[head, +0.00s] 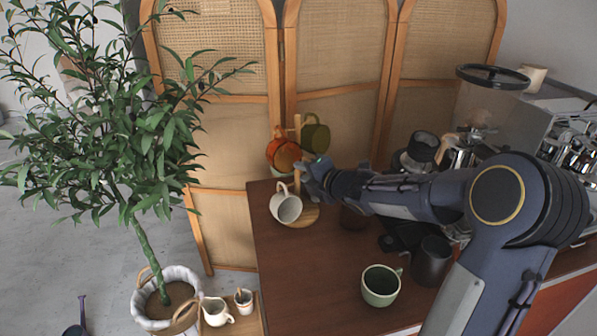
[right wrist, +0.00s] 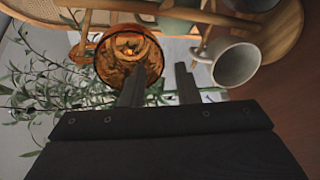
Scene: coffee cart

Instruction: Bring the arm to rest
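My right arm reaches in from the right across the brown counter. Its gripper (head: 314,172) is beside the wooden mug stand (head: 298,125). In the right wrist view the two fingers (right wrist: 158,82) are apart with nothing held between them. An orange mug (head: 283,153) and an olive-green mug (head: 315,134) hang high on the stand. A white mug (head: 286,207) hangs lower, tilted, over the round base. The orange mug (right wrist: 128,60) and white mug (right wrist: 236,63) show beyond the fingers in the wrist view. My left gripper is not seen.
A pale green cup (head: 381,286) stands at the counter's front, near a dark pitcher (head: 432,261). The coffee machine (head: 510,115) is at the right. A folding screen (head: 335,60) stands behind, and a potted tree (head: 140,150) at the left.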

